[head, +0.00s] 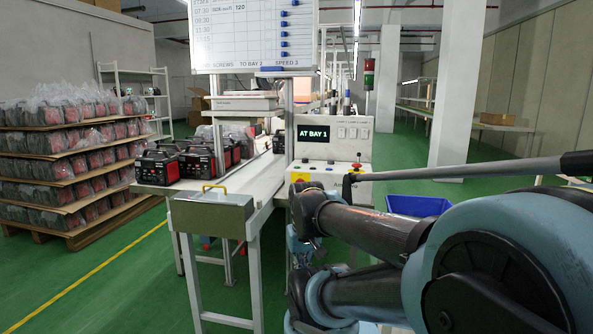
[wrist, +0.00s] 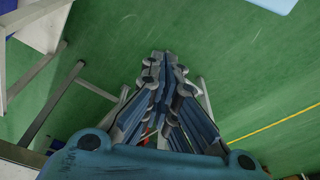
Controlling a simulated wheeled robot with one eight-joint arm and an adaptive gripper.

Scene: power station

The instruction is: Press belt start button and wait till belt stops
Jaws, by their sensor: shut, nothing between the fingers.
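The control panel (head: 335,150) stands at the belt's near right end, with a display (head: 314,133) reading "AT BAY 1". On its desk are a yellow-based control (head: 300,177) and a red mushroom button (head: 357,166); other buttons are too small to tell apart. My arm covers the desk's front edge. The belt (head: 245,178) runs back to the left of the panel. Black-and-red power stations (head: 158,167) stand along its left side. In the wrist view my gripper (wrist: 168,58) is shut and empty above green floor.
A metal box with a yellow handle (head: 212,212) is at the belt's near end. A whiteboard (head: 252,35) hangs above. A loaded rack (head: 65,170) stands left, a blue bin (head: 415,205) right behind my arm. White pillars (head: 458,90) and open green floor lie beyond.

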